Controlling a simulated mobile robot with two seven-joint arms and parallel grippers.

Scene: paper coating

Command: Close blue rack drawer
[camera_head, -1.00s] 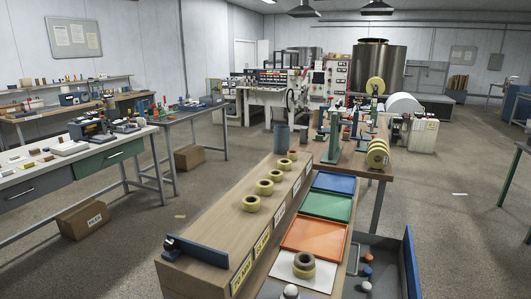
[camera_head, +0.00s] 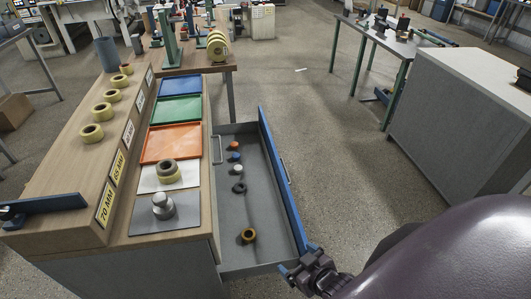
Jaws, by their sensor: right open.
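The blue rack drawer (camera_head: 283,184) is pulled out to the right of the wooden rack, its tall blue front panel standing along the right side. My left gripper is not in view.
The wooden rack top (camera_head: 205,140) carries coloured trays, a metal weight (camera_head: 162,206) and several tape rolls. A grey cabinet (camera_head: 450,120) stands at the right. The floor (camera_head: 340,150) between drawer and cabinet is clear.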

